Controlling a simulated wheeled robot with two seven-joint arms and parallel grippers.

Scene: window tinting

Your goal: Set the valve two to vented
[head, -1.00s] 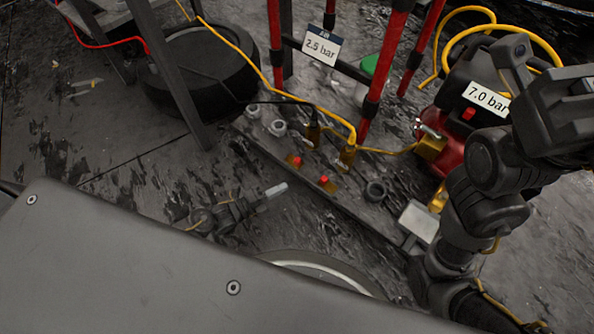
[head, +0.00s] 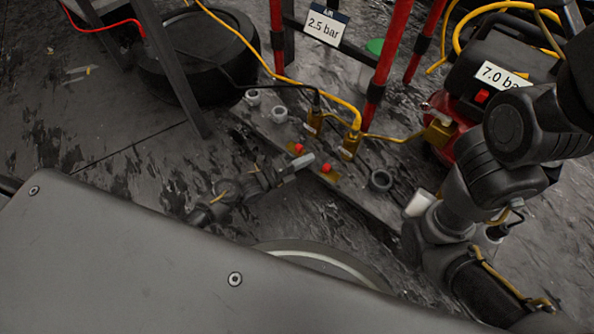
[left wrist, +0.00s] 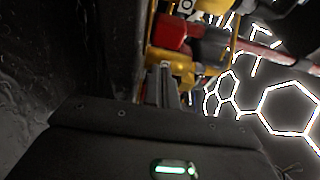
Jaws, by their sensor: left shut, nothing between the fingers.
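Two brass valves stand on the dark floor plate in the head view, the left one (head: 315,122) and the right one (head: 350,146). A red knob on a brass base (head: 299,149) and another red-topped brass base (head: 326,168) sit in front of them. I cannot read which is valve two, or its setting. My left gripper (head: 306,162) is shut and empty, its tip close to the two red knobs; contact cannot be told. In the left wrist view its fingers (left wrist: 165,78) point at a yellow part (left wrist: 170,60) with a red part (left wrist: 172,30) beyond.
A red compressor (head: 470,125) with a 7.0 bar label stands at the right, beside my right arm. A 2.5 bar sign (head: 325,25) hangs between red posts (head: 388,55). A black tyre (head: 205,55) lies behind left. Yellow hose (head: 300,85) crosses to the valves.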

